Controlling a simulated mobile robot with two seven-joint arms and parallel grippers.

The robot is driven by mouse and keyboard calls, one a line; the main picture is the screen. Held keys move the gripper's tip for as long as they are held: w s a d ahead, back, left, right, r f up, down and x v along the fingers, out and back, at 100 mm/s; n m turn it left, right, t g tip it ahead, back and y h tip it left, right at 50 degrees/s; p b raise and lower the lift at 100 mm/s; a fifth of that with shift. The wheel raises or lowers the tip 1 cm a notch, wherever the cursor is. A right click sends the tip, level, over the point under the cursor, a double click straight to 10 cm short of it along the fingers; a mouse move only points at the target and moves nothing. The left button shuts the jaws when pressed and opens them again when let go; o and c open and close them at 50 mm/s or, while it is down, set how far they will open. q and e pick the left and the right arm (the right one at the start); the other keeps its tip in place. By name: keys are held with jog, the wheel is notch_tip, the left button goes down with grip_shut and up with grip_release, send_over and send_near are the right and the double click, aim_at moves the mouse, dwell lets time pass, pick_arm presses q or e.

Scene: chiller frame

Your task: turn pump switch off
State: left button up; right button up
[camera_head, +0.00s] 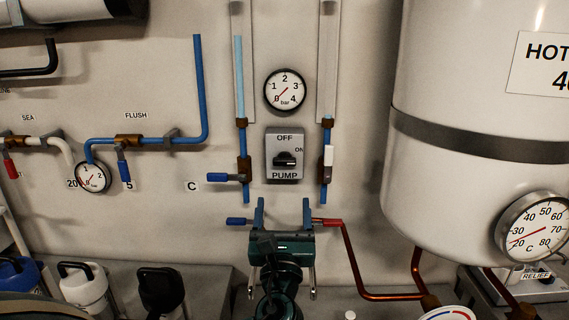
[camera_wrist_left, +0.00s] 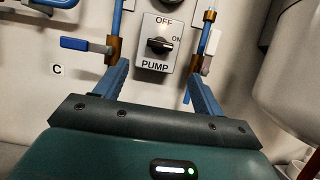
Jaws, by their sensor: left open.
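The pump switch is a black rotary knob (camera_head: 287,159) on a grey plate (camera_head: 285,176) marked OFF at the top, ON at the upper right and PUMP below. Its handle lies roughly level, not upright toward OFF. The knob also shows in the left wrist view (camera_wrist_left: 159,45). My left gripper (camera_head: 283,208) is open and empty, below the plate, with its blue fingers pointing up toward the wall. In the left wrist view the two fingers (camera_wrist_left: 156,78) stand apart, one on each side below the plate. My right gripper is not in view.
Blue-handled valves (camera_head: 222,177) and a white-handled valve (camera_head: 328,156) flank the plate on vertical pipes. A pressure gauge (camera_head: 285,90) sits above. A red pipe (camera_head: 352,262) runs right of my gripper. A large white tank (camera_head: 470,190) fills the right side.

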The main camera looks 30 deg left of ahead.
aim_at(284, 165)
pick_arm(q)
jog(key=p+x, duration=0.2)
jog(key=x, duration=0.8)
jog(key=shift+r, duration=0.1)
jog(key=shift+x, duration=0.75)
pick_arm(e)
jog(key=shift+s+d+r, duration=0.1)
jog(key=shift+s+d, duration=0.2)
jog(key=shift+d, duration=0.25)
pick_arm(q)
jog(key=c, duration=1)
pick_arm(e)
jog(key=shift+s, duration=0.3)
